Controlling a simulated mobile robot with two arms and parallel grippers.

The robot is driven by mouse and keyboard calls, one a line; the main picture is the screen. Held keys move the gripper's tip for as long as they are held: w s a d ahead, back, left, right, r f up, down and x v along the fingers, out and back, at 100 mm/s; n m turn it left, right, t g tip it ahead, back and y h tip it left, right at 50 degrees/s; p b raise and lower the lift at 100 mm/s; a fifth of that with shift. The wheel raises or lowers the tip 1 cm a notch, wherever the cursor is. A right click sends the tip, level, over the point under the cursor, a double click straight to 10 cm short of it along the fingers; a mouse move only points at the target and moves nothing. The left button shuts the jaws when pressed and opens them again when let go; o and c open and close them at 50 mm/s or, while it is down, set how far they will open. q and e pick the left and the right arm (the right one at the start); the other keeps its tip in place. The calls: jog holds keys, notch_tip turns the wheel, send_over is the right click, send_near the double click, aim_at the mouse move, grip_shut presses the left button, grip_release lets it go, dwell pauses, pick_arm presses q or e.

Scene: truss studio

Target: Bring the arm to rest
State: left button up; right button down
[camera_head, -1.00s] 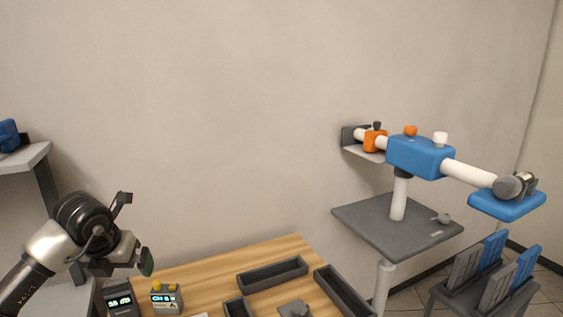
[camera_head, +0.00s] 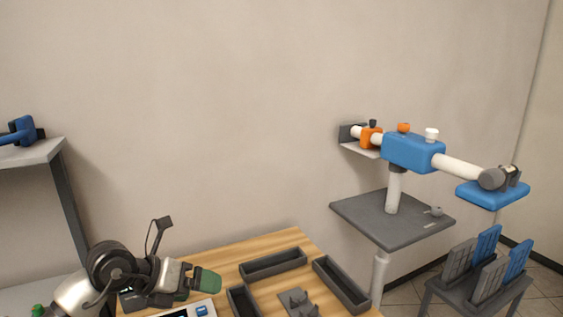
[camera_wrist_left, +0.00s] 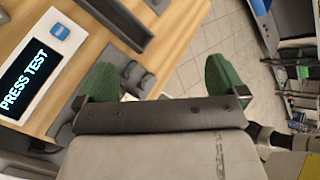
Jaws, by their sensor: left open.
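My left gripper (camera_head: 200,282) is low at the left of the head view, over the left part of the wooden table. Its green fingertip pads also show in the left wrist view (camera_wrist_left: 160,84), spread wide apart with nothing between them. The gripper is open and empty. In the wrist view the table's edge and the tiled floor lie beyond the fingers. My right gripper is not in view.
The wooden table (camera_head: 228,262) holds dark trays (camera_head: 272,264) and a display box reading PRESS TEST (camera_wrist_left: 28,78). A grey shelf (camera_head: 35,154) stands at the left.

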pick_arm(q)
jog(key=s+d+r+n+t+h, duration=0.5)
jog(key=d+r+n+t+h, duration=0.15)
jog(key=n+t+h, duration=0.25)
jog(key=s+a+f+n+t+y, duration=0.1)
jog(key=s+a+f+n+y, duration=0.1)
jog(key=a+f+n+y, duration=0.7)
jog(key=s+a+f+n+t+y, duration=0.1)
jog(key=s+a+f+n+y, duration=0.3)
jog(key=n+y, duration=0.85)
jog(key=s+d+f+n+g+h, duration=0.1)
jog(key=s+f+n+g+h, duration=0.15)
jog(key=s+f+g, duration=0.55)
jog(key=s+d+f+n+g+h, duration=0.25)
jog(key=s+f+g, duration=0.3)
jog(key=s, duration=0.55)
notch_tip(320, 180, down, 25)
jog(key=s+a+f+g, duration=0.1)
jog(key=s+a+f, duration=0.2)
jog(key=s+f, duration=1.2)
notch_tip(320, 180, down, 3)
jog(key=shift+a+r+g+y, duration=0.15)
jog(key=shift+a+g+y, duration=0.05)
jog(key=shift+g+y, duration=0.2)
